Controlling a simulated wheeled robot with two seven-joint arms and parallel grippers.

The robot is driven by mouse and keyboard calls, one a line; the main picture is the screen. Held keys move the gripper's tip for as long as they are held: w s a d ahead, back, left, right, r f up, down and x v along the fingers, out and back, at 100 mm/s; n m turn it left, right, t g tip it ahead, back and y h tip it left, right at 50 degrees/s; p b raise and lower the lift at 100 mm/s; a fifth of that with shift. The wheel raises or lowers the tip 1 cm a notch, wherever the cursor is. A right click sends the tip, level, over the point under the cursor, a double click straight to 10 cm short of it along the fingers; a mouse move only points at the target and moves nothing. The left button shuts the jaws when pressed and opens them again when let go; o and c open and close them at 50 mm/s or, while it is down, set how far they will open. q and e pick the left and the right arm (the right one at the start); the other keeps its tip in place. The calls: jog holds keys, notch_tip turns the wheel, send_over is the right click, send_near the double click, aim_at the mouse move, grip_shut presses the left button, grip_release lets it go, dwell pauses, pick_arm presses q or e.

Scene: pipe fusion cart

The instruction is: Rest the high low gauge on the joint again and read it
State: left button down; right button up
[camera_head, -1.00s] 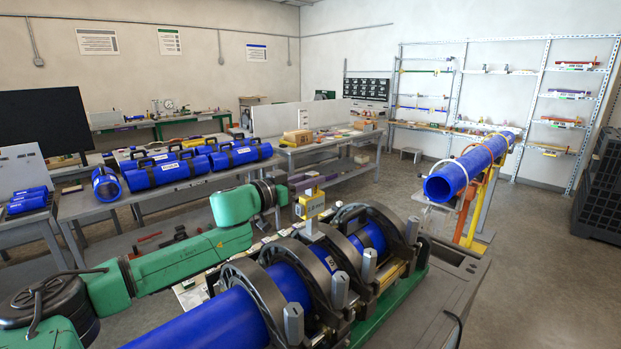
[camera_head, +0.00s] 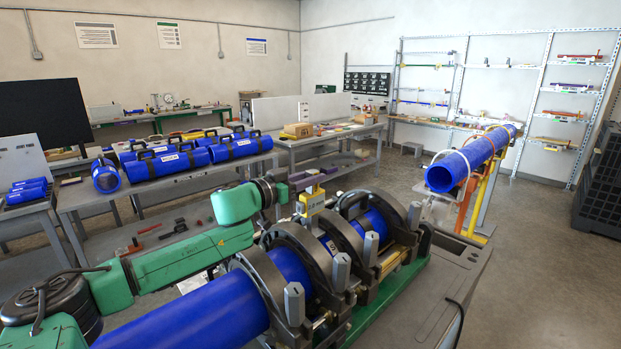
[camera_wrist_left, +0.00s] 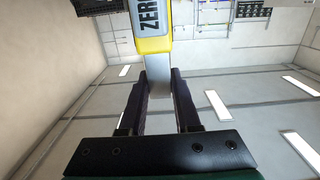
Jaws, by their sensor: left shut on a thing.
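The high low gauge (camera_head: 311,203) is a small yellow and grey block, held upright above the clamped blue pipe. My left gripper (camera_head: 303,181) is shut on its upper end. In the left wrist view, the dark fingers (camera_wrist_left: 160,96) close on the gauge's grey stem, and its yellow body (camera_wrist_left: 152,25) shows "ZERO" lettering. The pipe joint (camera_head: 327,243) lies among the dark clamp rings of the fusion machine. The gauge's lower end is near the pipe between the rings; I cannot tell whether it touches. Its reading is too small to make out. My right gripper is out of view.
Dark clamp rings (camera_head: 344,238) with grey posts stand close around the gauge. A blue pipe on a yellow stand (camera_head: 467,162) is at the right. A bench (camera_head: 176,176) with several blue pipe pieces is at the back left. Open floor lies at the far right.

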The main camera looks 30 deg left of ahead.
pick_arm(q)
jog(key=shift+f, duration=0.1)
dwell(0.5)
jog(key=shift+f+b, duration=0.55)
jog(key=shift+f, duration=0.1)
dwell(2.5)
jog(key=shift+r, duration=0.1)
notch_tip(320, 180, up, 7)
jog(key=p, duration=0.8)
jog(key=shift+r, duration=0.15)
